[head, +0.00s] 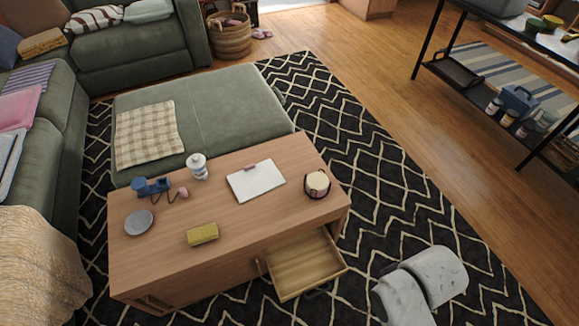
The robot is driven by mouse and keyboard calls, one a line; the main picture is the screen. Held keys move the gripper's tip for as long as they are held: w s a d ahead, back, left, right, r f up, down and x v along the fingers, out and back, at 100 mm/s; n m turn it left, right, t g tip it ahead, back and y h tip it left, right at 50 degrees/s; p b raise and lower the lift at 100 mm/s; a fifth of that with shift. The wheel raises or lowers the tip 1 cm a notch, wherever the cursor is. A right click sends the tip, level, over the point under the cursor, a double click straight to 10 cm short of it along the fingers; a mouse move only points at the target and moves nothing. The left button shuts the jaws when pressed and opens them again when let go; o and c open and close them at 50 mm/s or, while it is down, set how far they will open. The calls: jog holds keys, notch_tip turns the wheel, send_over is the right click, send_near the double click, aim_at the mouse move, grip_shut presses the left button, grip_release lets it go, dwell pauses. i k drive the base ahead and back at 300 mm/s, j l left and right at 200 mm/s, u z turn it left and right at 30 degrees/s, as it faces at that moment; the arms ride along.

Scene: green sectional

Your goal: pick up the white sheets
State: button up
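The white sheets (257,183) lie flat as a thin rectangular stack on the wooden coffee table (215,222). A small pinkish-brown piece, like a clip, sits at their far edge. They are right of the middle of the tabletop, and nothing covers them. White rounded links of my arm show at the lower right, over the rug and apart from the table. My gripper's fingers are not visible.
Around the sheets stand a white figurine (197,166), a candle-like jar (317,183), a yellow block (202,234), a grey plate (139,222) and a blue item (150,187). An open drawer (305,265) juts from the table's front. A green ottoman (220,112) stands behind.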

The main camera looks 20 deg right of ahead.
aim_at(256, 180)
jog(key=i+j+z, duration=0.4)
jog(key=j+z, duration=0.25)
jog(key=i+j+z, duration=0.15)
jog(key=j+z, duration=0.15)
